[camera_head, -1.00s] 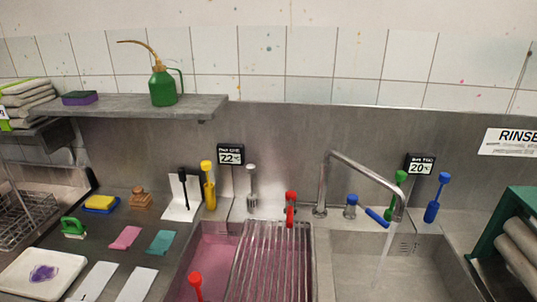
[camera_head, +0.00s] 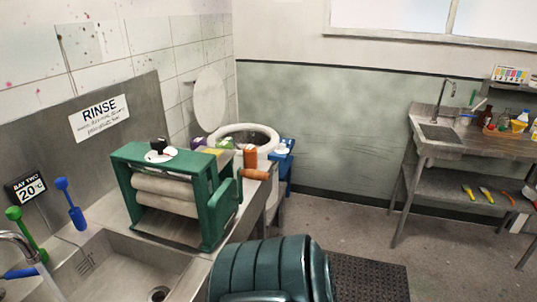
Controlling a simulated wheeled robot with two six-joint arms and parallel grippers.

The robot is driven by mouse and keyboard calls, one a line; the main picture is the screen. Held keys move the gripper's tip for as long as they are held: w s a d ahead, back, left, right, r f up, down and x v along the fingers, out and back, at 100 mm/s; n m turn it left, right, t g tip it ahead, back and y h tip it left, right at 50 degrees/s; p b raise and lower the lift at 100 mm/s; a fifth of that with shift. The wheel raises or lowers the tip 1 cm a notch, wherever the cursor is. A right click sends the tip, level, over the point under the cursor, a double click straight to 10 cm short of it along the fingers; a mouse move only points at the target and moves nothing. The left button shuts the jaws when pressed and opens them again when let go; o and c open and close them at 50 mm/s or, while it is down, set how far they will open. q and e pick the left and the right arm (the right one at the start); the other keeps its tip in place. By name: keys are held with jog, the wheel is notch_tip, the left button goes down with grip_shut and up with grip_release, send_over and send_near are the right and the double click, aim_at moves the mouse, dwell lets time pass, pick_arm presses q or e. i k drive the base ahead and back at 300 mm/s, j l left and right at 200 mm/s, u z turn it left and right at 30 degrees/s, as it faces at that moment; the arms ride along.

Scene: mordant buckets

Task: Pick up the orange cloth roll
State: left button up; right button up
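I cannot make out an orange cloth roll for certain. A small orange-brown item (camera_head: 250,156) stands upright behind the green wringer's right end. It is too small to tell whether it is cloth. An orange-brown handle (camera_head: 255,174) sticks out from the wringer's right side. Neither of my grippers shows in the head view.
The green wringer (camera_head: 125,160) with pale rollers stands beside the steel sink (camera_head: 112,262). Behind it is a white round tub (camera_head: 270,133). A steel bench (camera_head: 465,150) with bottles stands at right; tools lie on its lower shelf. Open floor (camera_head: 350,218) lies between.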

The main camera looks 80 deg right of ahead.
aim_at(249, 152)
jog(key=z, duration=2.6)
